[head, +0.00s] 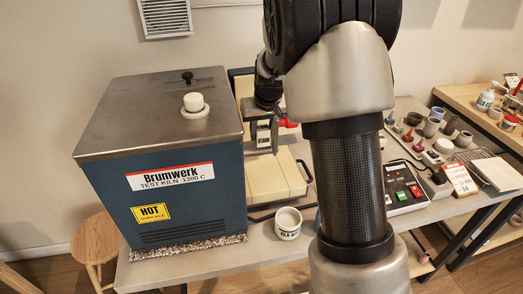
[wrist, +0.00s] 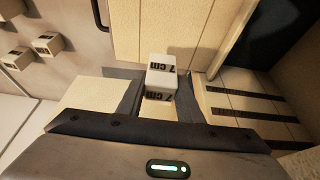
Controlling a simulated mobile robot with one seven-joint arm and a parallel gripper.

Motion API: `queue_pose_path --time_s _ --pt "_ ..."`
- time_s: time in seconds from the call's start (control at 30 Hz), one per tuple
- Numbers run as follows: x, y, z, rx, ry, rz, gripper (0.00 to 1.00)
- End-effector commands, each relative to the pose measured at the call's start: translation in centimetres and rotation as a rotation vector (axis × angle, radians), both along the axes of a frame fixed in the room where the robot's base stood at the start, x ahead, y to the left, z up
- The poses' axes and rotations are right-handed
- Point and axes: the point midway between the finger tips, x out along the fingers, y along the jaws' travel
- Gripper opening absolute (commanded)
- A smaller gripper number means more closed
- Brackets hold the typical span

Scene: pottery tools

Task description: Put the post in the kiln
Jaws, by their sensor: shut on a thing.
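My gripper (head: 263,122) is shut on a pale, block-shaped post (head: 263,136), to the right of the kiln (head: 165,218) in the head view. In the wrist view the post (wrist: 162,78), marked "7 cm", sits between the dark fingers of my gripper (wrist: 154,87). The kiln is a blue box with a grey top and a "Brumwerk" label. In the wrist view, a cream wall with dark grooves (wrist: 250,113) lies to the right of the post.
Several small blocks (wrist: 47,44) show at left in the wrist view. A control box (head: 405,190) stands farther right.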

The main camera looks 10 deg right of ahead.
Motion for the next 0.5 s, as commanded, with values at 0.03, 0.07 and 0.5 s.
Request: queue_pose_path --time_s 0.03,0.07,0.5 --pt "0.0 0.0 -0.6 0.000 0.000 0.000 0.06" --pt "0.0 0.0 -0.9 0.000 0.000 0.001 0.06" --pt "0.1 0.1 -4.9 0.001 -0.002 0.000 0.06"
